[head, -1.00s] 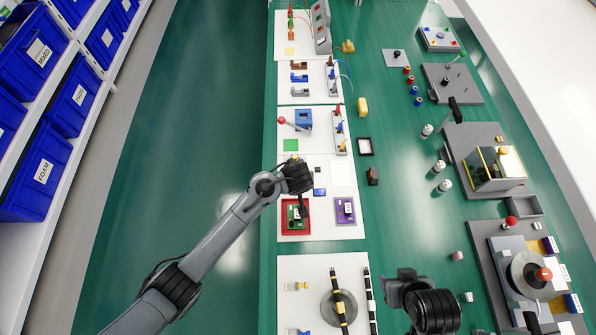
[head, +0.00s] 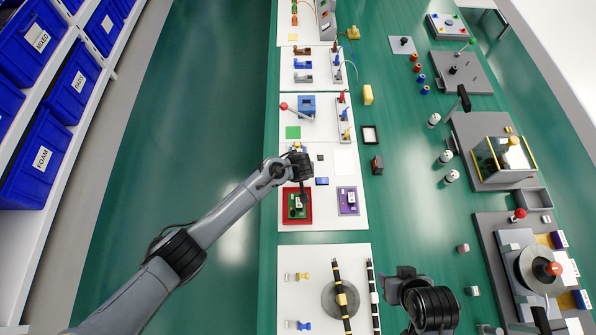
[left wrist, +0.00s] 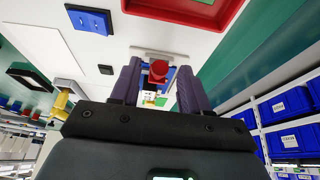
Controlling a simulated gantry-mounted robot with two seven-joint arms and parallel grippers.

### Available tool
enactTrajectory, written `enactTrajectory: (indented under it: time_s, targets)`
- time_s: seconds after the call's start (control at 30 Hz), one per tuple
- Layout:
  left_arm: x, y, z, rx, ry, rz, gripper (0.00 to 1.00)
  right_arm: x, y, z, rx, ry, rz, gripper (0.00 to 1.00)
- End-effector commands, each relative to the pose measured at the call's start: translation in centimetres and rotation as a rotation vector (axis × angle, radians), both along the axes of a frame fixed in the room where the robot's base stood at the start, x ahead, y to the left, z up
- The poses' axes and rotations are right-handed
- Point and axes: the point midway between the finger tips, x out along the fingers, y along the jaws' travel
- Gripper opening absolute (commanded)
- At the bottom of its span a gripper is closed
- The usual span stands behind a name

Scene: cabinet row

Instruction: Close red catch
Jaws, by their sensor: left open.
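In the left wrist view a red round-topped piece (left wrist: 158,70) shows between the open fingers of my left gripper (left wrist: 153,88), with a pale grey bar (left wrist: 150,54) beside it. I cannot tell for sure whether this is the red catch. No contact is visible. A lever with a red ball (head: 283,106) stands by a blue block (head: 306,104) farther off. My right gripper (head: 404,274) is low in view, its jaws unclear.
A purple tray (head: 347,201) lies right of the red one. A small blue box (head: 322,181) and a black frame (head: 370,135) lie near the hand. Fixtures crowd the bench's right side. Shelves with blue bins (head: 40,160) stand left, across an open aisle.

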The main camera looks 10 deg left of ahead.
Motion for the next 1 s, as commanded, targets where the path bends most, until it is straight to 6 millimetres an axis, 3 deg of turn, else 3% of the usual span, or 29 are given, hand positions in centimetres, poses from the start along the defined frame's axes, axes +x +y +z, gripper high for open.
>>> enactTrajectory:
  time_s: [0.27,0.57,1.0]
  targets:
    - [0.05,-0.02,-0.04,-0.001,0.000,0.001,0.46,0.03,0.00,0.00,0.000,-0.001,0.000,0.48]
    - [0.03,-0.02,-0.04,0.000,0.000,0.001,0.00,0.03,-0.17,-0.03,-0.008,-0.001,0.005,0.48]
    - [0.37,-0.10,0.34,-0.013,0.069,0.003,0.00,0.03,-0.22,0.68,-0.009,0.000,0.006,0.48]
